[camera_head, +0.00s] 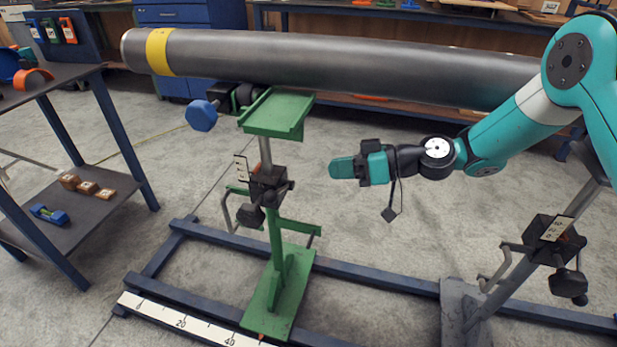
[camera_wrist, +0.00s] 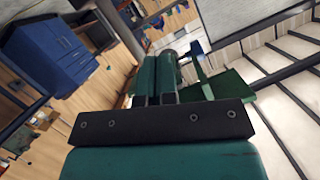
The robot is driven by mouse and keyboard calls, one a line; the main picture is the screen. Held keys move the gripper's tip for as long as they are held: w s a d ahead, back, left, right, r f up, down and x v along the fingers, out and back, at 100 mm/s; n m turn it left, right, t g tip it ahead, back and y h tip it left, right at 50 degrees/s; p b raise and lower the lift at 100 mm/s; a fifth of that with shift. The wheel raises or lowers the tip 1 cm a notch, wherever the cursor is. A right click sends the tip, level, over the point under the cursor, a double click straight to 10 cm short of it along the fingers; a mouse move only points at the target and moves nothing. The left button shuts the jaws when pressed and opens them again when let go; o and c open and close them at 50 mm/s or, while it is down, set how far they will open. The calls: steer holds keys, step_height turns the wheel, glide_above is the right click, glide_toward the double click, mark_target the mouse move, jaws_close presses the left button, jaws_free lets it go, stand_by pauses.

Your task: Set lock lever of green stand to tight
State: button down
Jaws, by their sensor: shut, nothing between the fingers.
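The green stand (camera_head: 276,258) is upright on the blue rail frame, with a flat green tray top (camera_head: 278,113). A black clamp block (camera_head: 268,187) sits on its post, with a dark knob (camera_head: 250,215) and a grey bent handle (camera_head: 229,212) beside it. A small label plate stands by the block; its marks are too small to read. I cannot tell which position the lock lever is in. My gripper (camera_head: 341,168) is shut and empty, right of the stand and apart from it. In the wrist view its fingers (camera_wrist: 157,78) are together, with green stand parts (camera_wrist: 228,88) just beyond.
A long grey pipe (camera_head: 330,62) with a yellow band runs above and behind the stand. A second, grey stand (camera_head: 500,265) with a similar clamp is at right. A table with a lower shelf (camera_head: 85,205) is at left. Open floor lies behind the rails.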

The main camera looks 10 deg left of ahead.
mark_target(280, 190)
steer(key=f+x, duration=0.2)
steer(key=x, duration=1)
steer(key=shift+s+d+f+b, duration=0.25)
steer(key=shift+s+f+b, duration=0.05)
steer(key=shift+s, duration=0.3)
